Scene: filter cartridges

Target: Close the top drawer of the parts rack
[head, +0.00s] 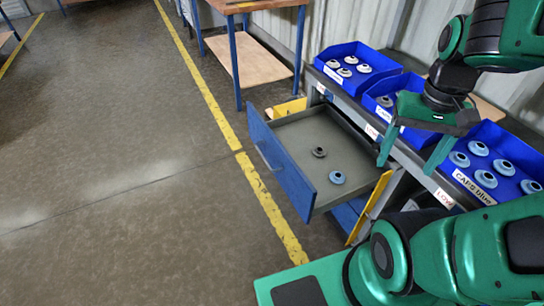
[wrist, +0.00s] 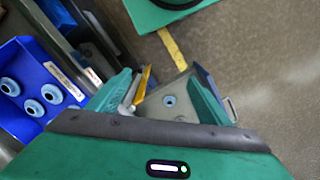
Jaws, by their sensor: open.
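The top drawer (head: 290,138) of the parts rack (head: 402,149) is pulled well out, its blue front (head: 281,165) and pale handle (head: 263,156) facing left over the aisle. A dark grey cap (head: 319,152) and a light blue cap (head: 337,177) lie inside it. My gripper (head: 407,168) is open and empty, its fingers pointing down beside the right-hand bins, to the right of the drawer and apart from its front. The open drawer also shows in the wrist view (wrist: 165,127), with the light blue cap visible in it.
Blue bins of caps stand on the rack top: a far one (head: 362,56), a middle one (head: 384,88) partly hidden by my gripper, and a near one (head: 478,185). A lower blue drawer front (head: 347,218) shows below. A workbench (head: 262,62) stands behind. The floor left of the drawer is clear.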

